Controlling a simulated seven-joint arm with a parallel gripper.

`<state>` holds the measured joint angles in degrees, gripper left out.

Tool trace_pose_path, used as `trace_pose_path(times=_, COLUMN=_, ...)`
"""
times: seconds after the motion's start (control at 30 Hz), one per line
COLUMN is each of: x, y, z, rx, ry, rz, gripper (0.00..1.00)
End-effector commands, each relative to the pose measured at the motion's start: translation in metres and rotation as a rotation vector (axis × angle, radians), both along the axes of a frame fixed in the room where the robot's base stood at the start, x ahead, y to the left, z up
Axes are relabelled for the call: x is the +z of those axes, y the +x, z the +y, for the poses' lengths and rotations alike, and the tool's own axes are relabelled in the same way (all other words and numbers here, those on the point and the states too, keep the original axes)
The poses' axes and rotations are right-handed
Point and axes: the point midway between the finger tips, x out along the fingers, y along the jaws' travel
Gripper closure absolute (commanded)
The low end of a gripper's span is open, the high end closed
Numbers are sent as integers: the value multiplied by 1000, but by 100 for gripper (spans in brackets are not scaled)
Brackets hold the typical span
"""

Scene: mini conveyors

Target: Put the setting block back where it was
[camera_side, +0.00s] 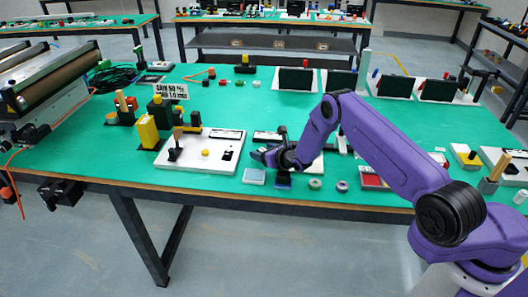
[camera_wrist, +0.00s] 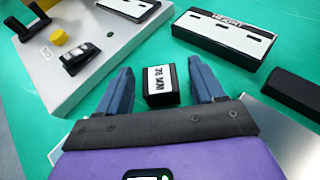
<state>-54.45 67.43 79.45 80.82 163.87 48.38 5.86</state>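A small black block (camera_wrist: 161,97) with a white printed label, which looks like the setting block, is between my gripper's fingers in the wrist view. Its label is upside down and hard to read. My gripper (camera_wrist: 161,66) has its two blue-grey fingers apart, with a gap on each side of the block. In the side view my gripper (camera_side: 277,161) is low over the front of the green table, right of the white control board; the block cannot be made out clearly there. A black slotted piece labelled HEIGHT (camera_wrist: 222,42) lies beyond the block in the wrist view.
The white board (camera_side: 229,158) with a yellow button (camera_side: 205,152) and black switches is left of my gripper. A pale flat square (camera_side: 255,177) and small round rolls (camera_side: 315,184) lie close by. The green table's middle (camera_side: 240,105) is clear.

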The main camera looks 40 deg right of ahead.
Motion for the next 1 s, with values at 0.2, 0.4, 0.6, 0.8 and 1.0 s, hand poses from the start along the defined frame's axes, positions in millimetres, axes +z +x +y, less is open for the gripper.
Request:
trace_pose_path(times=0.2, x=3, y=0, z=0, rx=0, ry=0, rz=-1, gripper=32)
trace_pose_path(times=0.4, x=9, y=-15, z=0, rx=-1, ry=0, rz=2, gripper=32)
trace_pose_path(times=0.6, x=32, y=-27, z=-1, rx=-1, ry=-1, rz=-5, gripper=32)
trace_pose_path(times=0.8, x=61, y=-27, z=0, rx=0, ry=-1, rz=-3, gripper=32)
trace_pose_path(times=1.0, x=79, y=-28, z=0, rx=-1, ry=0, rz=0, gripper=32)
